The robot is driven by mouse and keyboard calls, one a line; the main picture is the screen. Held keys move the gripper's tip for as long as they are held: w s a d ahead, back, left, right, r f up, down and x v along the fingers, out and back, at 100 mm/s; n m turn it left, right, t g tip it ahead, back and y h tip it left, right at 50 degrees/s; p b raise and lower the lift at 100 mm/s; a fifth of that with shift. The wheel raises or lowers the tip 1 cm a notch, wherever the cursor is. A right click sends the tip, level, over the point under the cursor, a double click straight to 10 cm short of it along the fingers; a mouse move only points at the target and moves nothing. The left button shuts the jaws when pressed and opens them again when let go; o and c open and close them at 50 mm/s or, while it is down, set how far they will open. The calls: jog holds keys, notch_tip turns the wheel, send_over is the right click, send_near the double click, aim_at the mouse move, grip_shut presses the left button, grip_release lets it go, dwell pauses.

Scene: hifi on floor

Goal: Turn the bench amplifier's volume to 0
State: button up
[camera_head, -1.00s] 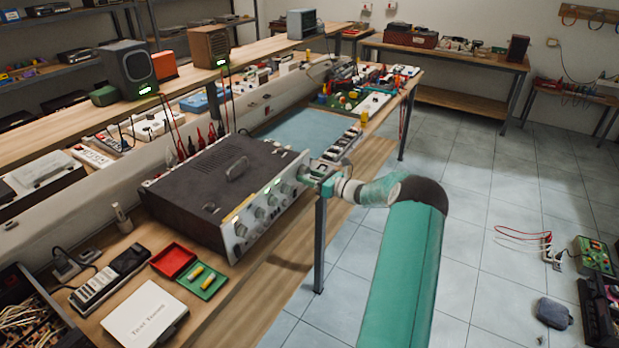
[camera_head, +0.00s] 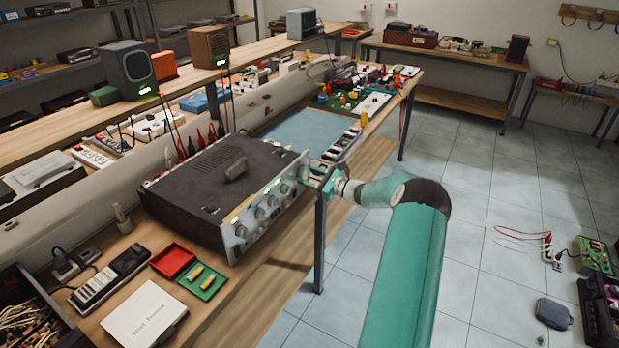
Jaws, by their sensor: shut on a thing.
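The bench amplifier (camera_head: 205,190) is a dark box with a handle on top and a silver front panel (camera_head: 236,240). It stands on the wooden workbench, its panel facing the aisle. A row of round knobs (camera_head: 260,212) runs along the panel. My gripper (camera_head: 304,177) is at the panel's far right end, shut on a knob there. The gripper covers that knob, so its pointer and setting cannot be read. My teal arm reaches in from the lower right.
Red and green trays (camera_head: 205,285), a white box (camera_head: 145,315) and a power strip (camera_head: 97,289) lie left of the amplifier. A grey bench leg (camera_head: 320,245) stands below my gripper. The tiled floor at right is mostly open.

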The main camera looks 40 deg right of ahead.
jog(key=n, duration=0.6)
jog(key=shift+d+r, duration=0.1)
jog(key=n, duration=0.6)
jog(key=shift+d+r+n, duration=0.1)
jog(key=shift+n, duration=0.3)
jog(key=o, duration=1)
jog(key=v, duration=1.3)
jog(key=shift+s, duration=0.35)
jog(key=shift+r, duration=0.1)
